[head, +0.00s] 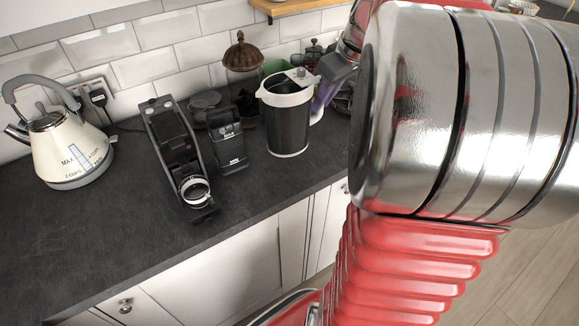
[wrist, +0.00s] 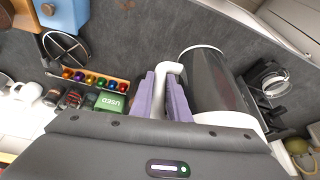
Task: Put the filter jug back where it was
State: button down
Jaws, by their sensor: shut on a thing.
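The filter jug (head: 288,122) is dark-bodied with a white rim and a white lid. In the head view it is upright at or just above the slate worktop; I cannot tell whether its base touches. My gripper (head: 322,98) comes in from the right at its handle side. In the wrist view, the purple fingers (wrist: 165,97) are shut on the white handle (wrist: 168,70), one on each side. The jug's dark body (wrist: 213,82) lies just right of the fingers. My arm hides the worktop right of the jug in the head view.
A black water tank (head: 229,148) and coffee machine (head: 180,150) stand left of the jug. A cream kettle (head: 70,145) is far left. A green "USED" box (wrist: 110,102) and a rack of coloured capsules (wrist: 95,79) are nearby. The front left worktop is clear.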

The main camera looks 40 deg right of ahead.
jog(key=shift+f, duration=3.15)
jog(key=shift+f, duration=1.85)
jog(key=c, duration=1.7)
grip_release()
jog(key=v, duration=1.2)
